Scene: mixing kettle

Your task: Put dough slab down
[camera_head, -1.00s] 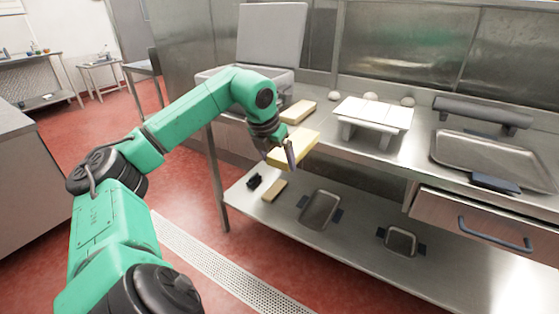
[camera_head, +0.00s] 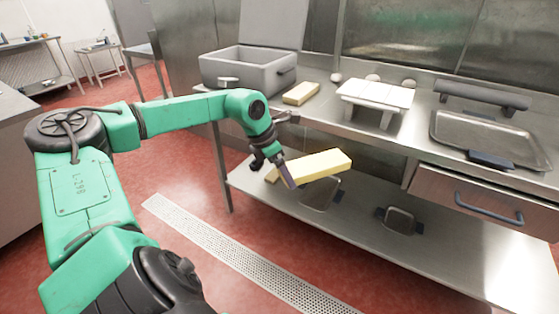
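A pale yellow dough slab (camera_head: 325,164) is held out in front of the steel counter, below its top and above the lower shelf in the picture. My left gripper (camera_head: 289,174) is shut on the slab's left end, and the slab points to the right with its far end slightly raised. The fingers hide part of that end. My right gripper is not in view. Another, tan slab (camera_head: 301,93) lies on the counter top (camera_head: 325,112) beside a grey bin.
The open grey bin (camera_head: 248,77) stands at the counter's left end. A white slatted stand (camera_head: 376,97), a metal tray (camera_head: 478,142) and a dark roller (camera_head: 482,113) are further right. The lower shelf (camera_head: 350,245) holds small trays (camera_head: 399,221). A drawer (camera_head: 480,207) is under the counter.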

